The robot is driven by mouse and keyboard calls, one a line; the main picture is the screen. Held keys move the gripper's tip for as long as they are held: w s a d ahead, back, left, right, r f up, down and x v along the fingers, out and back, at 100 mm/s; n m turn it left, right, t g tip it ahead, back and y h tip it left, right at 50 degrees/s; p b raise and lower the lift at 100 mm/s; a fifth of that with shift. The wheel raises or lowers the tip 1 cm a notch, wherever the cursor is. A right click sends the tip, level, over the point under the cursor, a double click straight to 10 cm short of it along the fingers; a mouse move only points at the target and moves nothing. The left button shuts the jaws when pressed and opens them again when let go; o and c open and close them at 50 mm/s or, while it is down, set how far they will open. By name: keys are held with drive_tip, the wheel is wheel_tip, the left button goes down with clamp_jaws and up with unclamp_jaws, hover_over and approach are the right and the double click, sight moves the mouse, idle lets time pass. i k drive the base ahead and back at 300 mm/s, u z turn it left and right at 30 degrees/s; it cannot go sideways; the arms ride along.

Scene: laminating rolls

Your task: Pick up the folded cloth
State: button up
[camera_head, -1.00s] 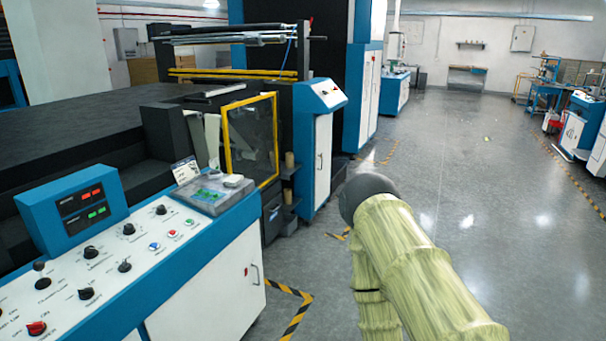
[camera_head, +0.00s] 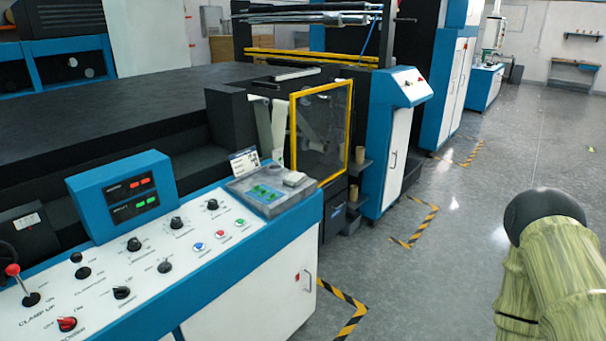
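A small pale item (camera_head: 294,179) lies at the right end of the grey tray (camera_head: 244,182) on the control console. It may be the folded cloth, but it is too small to tell. A green item (camera_head: 265,193) lies in the same tray, left of the pale one. My arm shows at the lower right, in a yellow-green sleeve with a dark rounded joint. My gripper is not in view, and nothing shows of what it holds.
The blue and white console (camera_head: 255,295) fills the lower left, with knobs, a red-tipped lever (camera_head: 13,270) and a display box (camera_head: 122,195). Behind it stands a dark machine with a yellow-framed guard (camera_head: 322,130). Grey floor (camera_head: 450,230) is open to the right, with striped tape.

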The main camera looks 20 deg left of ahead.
sight(294, 178)
drive_tip(key=u, duration=0.4)
drive_tip(key=i, duration=0.7)
drive_tip(key=u, duration=0.6)
